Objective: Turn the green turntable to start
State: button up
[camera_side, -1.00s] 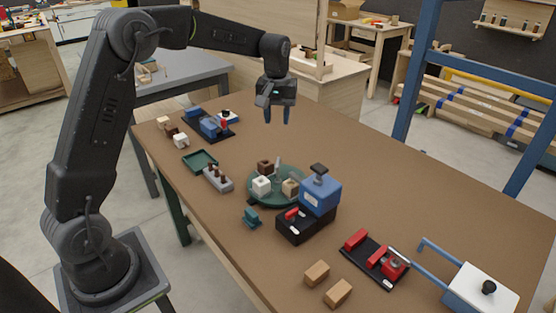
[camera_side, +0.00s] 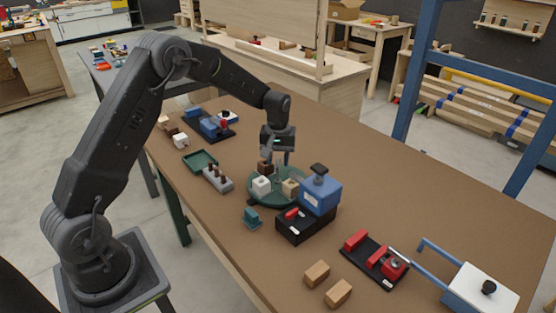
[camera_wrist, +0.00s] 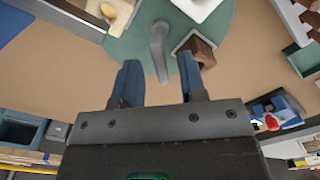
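The green turntable (camera_side: 258,199) lies on the brown table beside a blue box-shaped unit (camera_side: 321,196). It carries a white block (camera_side: 261,187), a beige block (camera_side: 289,188) and a brown block (camera_side: 265,168). In the wrist view the turntable (camera_wrist: 130,46) fills the top middle, with a grey upright handle (camera_wrist: 158,45) and the brown block (camera_wrist: 201,49) near its edge. My gripper (camera_side: 279,162) is low at the turntable's far side. In the wrist view its blue fingers (camera_wrist: 158,68) are apart, with the handle between their tips. Contact with the handle cannot be told.
A black base with a red lever (camera_side: 298,222) stands in front of the blue unit. A grey peg holder (camera_side: 217,179) and green tray (camera_side: 200,161) lie left. A red clamp fixture (camera_side: 375,262) and wooden blocks (camera_side: 327,282) lie in front. The table's far right is clear.

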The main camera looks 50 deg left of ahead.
jog(key=shift+f, duration=0.4)
jog(key=shift+c, duration=0.3)
grip_shut()
